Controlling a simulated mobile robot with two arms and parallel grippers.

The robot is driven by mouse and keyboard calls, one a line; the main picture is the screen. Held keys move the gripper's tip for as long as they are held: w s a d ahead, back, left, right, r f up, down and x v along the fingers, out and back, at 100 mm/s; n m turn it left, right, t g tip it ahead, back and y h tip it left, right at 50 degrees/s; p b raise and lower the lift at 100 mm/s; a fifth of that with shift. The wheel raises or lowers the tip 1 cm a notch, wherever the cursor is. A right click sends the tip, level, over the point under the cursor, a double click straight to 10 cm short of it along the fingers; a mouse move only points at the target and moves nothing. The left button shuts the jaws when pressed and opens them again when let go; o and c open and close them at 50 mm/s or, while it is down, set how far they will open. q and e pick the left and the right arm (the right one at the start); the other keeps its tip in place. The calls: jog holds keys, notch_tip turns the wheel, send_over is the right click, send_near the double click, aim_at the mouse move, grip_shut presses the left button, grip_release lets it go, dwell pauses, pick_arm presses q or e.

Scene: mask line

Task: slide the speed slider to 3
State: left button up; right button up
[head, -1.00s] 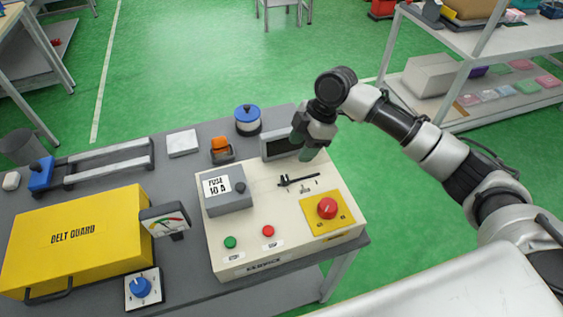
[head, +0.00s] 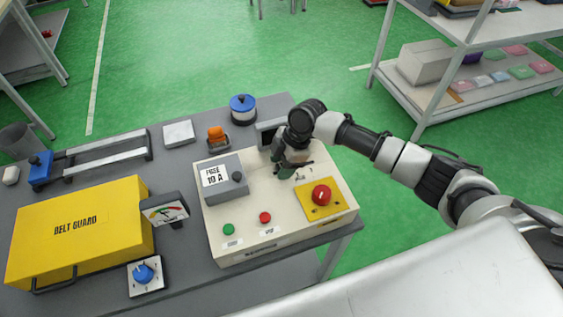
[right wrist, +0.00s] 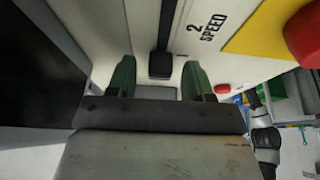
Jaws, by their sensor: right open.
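The speed slider's black knob (right wrist: 161,65) shows in the right wrist view, on a dark slot beside the printed "2" and "SPEED" label (right wrist: 207,28). In the head view my gripper hides most of the slider; only a bit of its scale (head: 308,172) shows on the cream control panel (head: 246,215). My right gripper (head: 285,171) is over the slider with its fingers pointing down. In the right wrist view its two green fingers (right wrist: 158,78) are apart, one on each side of the knob, touching neither visibly. My left gripper is not in view.
A red knob (head: 321,194) on a yellow plate stands right of the slider. A grey fuse box (head: 224,181) is at left, and a dark display (head: 268,134) behind. Green (head: 229,229) and red (head: 265,217) buttons sit in front. A yellow belt guard (head: 80,235) lies further left.

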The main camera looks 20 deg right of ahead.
aim_at(311, 162)
grip_shut()
jog(key=d, duration=0.8)
jog(key=shift+w+d, duration=0.2)
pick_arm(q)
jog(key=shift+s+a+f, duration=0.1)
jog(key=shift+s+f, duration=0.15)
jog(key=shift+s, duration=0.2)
pick_arm(e)
jog(key=shift+r, duration=0.1)
grip_release()
pick_arm(q)
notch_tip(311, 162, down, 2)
jog(key=shift+b, duration=1.25)
pick_arm(e)
jog(key=v, duration=1)
jog(key=shift+d+r, duration=0.3)
jog(key=shift+s+f, duration=0.1)
jog(key=shift+s, duration=0.05)
